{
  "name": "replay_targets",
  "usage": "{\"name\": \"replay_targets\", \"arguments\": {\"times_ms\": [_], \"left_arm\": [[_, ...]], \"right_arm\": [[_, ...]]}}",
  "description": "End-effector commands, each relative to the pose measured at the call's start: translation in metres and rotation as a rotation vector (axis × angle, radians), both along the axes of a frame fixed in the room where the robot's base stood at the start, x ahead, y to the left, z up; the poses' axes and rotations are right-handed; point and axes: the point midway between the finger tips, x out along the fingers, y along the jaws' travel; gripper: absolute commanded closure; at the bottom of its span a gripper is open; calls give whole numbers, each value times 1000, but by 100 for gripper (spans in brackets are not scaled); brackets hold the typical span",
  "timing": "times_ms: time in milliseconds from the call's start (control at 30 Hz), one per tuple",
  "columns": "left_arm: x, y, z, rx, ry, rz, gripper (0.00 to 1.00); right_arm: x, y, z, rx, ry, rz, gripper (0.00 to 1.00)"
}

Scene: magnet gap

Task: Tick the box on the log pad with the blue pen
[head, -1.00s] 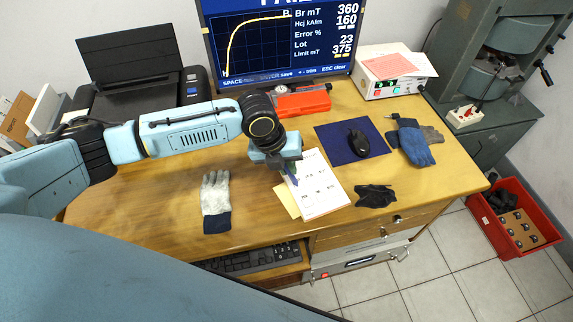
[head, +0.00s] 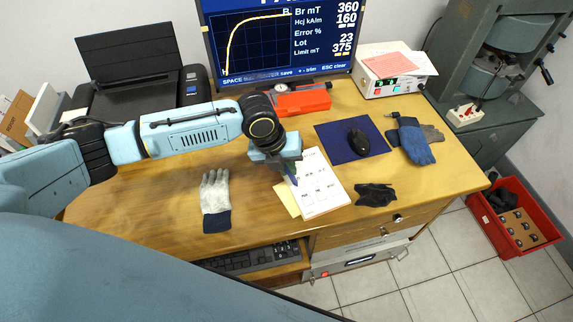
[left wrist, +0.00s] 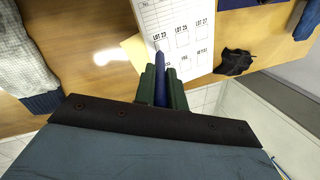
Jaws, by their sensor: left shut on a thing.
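The log pad (head: 322,187) lies on the desk as a white printed sheet. In the left wrist view the pad (left wrist: 180,14) shows printed boxes labelled LOT 23, LOT 25 and LOT 27. My left gripper (head: 288,172) is above the pad's left edge. Its green fingers (left wrist: 161,86) are shut on the blue pen (left wrist: 160,62), which points toward the pad near the LOT 23 box. I cannot tell whether the pen tip touches the paper. In the head view the pen (head: 292,181) shows just below the fingers. My right gripper is not in view.
A yellow sheet (head: 286,199) sticks out from under the pad. A grey glove (head: 215,196) lies to the left, a black glove (head: 375,195) to the right. A mouse (head: 359,143) rests on a dark blue mat (head: 336,143). A monitor (head: 280,40) stands behind.

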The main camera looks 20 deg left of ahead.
Motion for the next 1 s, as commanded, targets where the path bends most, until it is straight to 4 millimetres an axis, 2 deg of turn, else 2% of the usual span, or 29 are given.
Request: {"name": "replay_targets", "arguments": {"times_ms": [1000], "left_arm": [[6, -1, -1, 0, 0, 0, 100]], "right_arm": [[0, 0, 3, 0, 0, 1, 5]]}}
